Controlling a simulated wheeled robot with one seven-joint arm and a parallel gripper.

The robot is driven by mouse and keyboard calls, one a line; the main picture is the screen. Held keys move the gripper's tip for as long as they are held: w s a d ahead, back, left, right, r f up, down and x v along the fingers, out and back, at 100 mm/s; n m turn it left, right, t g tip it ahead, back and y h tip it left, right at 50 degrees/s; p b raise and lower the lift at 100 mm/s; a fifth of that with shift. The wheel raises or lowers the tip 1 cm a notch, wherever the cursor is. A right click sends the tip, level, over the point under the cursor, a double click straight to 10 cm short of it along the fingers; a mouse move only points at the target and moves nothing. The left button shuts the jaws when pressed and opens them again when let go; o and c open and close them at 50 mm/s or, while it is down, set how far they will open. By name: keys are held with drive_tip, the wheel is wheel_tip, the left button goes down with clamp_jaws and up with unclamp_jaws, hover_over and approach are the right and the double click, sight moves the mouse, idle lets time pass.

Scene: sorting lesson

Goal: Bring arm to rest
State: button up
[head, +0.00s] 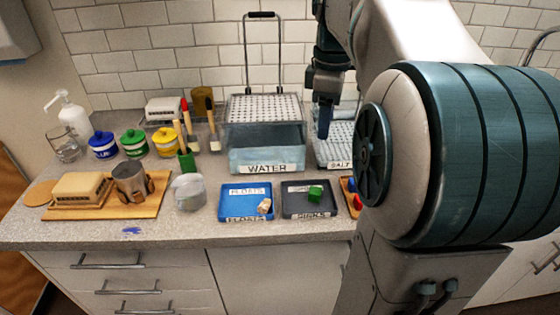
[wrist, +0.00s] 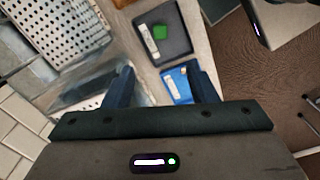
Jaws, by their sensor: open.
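My gripper (head: 325,112) hangs above the counter between the water tank and the salt tank in the head view. In the wrist view my gripper (wrist: 163,85) shows two blue fingers spread apart with nothing between them. My teal and white arm fills the right side of the head view and hides part of the counter there. The blue floats tray (head: 240,209) holds a pale wooden block (head: 265,206).
The water tank (head: 265,143) with a tall-handled basket and the salt tank (head: 335,152) stand at the back. Paint pots, brushes and a clear jar (head: 188,192) stand left. A wooden board (head: 98,209) bears a metal cup (head: 130,185). A tray with small coloured pieces is partly hidden.

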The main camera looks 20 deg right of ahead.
drive_tip(key=s+a+f+m+t+p, duration=0.2)
drive_tip(key=s+a+f+m+p, duration=0.1)
drive_tip(key=s+a+f+m, duration=0.8)
drive_tip(key=shift+s+a+f+t, duration=0.4)
drive_tip(key=shift+a+f, duration=0.4)
drive_tip(key=shift+f, duration=0.15)
